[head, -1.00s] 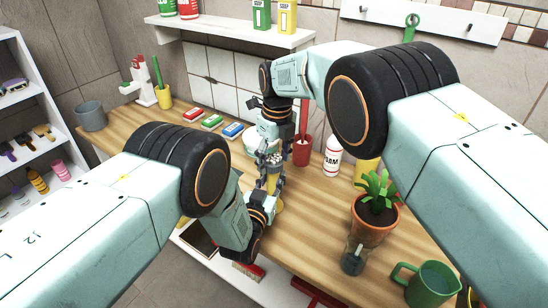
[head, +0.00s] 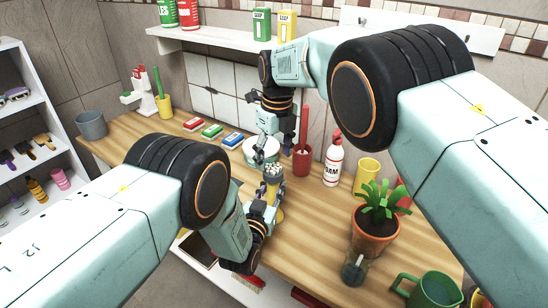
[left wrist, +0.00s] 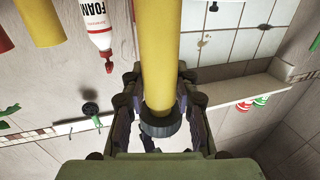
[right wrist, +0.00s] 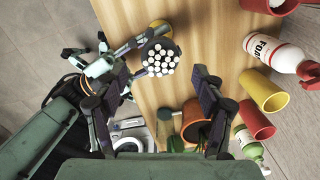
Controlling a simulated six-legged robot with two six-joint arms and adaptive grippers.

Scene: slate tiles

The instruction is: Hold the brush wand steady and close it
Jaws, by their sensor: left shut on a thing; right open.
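The brush wand stands roughly upright over the table. Its pale, dotted top (head: 272,171) shows in the head view, and its yellow shaft (left wrist: 160,50) with a dark grey collar shows in the left wrist view. My left gripper (head: 264,207) is shut on the wand below its top. My right gripper (head: 260,153) is open and empty, just above and behind the top, apart from it. In the right wrist view the round end with white dots (right wrist: 160,56) lies beyond the open right fingers (right wrist: 165,82). The left fingers hide part of the shaft.
A red cup (head: 302,160), a white bottle with red cap (head: 333,163), a yellow cup (head: 367,174) and a potted plant (head: 376,235) stand to the right.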

